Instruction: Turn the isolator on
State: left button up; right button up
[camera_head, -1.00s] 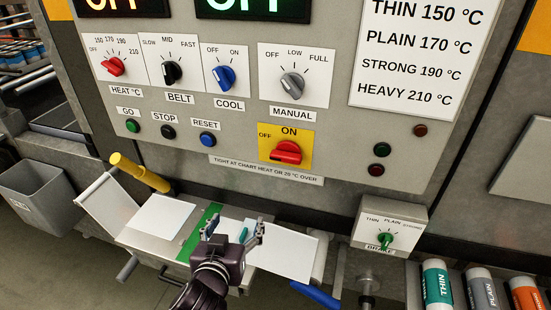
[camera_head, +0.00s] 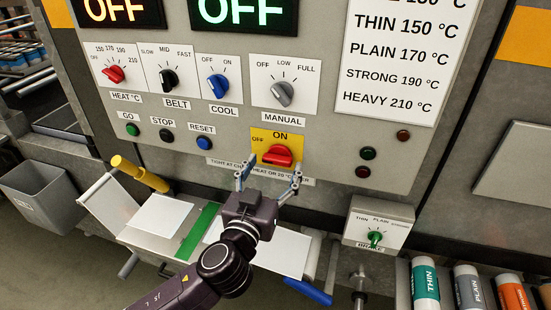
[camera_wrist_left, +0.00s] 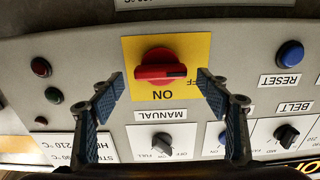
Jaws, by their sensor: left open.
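The isolator is a red rotary knob (camera_head: 277,155) on a yellow plate (camera_head: 262,135) marked OFF and ON, low on the grey control panel. My left gripper (camera_head: 272,170) is open and empty just in front of the plate. In the left wrist view its fingers (camera_wrist_left: 160,84) stand either side of the knob, apart from it. My right gripper is not in view.
Above are the heat (camera_head: 114,75), belt (camera_head: 168,80), cool (camera_head: 217,87) and manual (camera_head: 282,94) knobs. Two displays (camera_head: 242,12) read OFF. A brake box (camera_head: 378,222) sticks out at lower right. A small work shelf with a yellow handle (camera_head: 140,174) lies below the panel.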

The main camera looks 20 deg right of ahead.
pick_arm(q)
jog(key=shift+x, duration=0.95)
jog(key=shift+c, duration=0.5)
jog(key=shift+c, duration=1.1)
jog(key=c, duration=0.8)
jog(key=shift+c, duration=0.2)
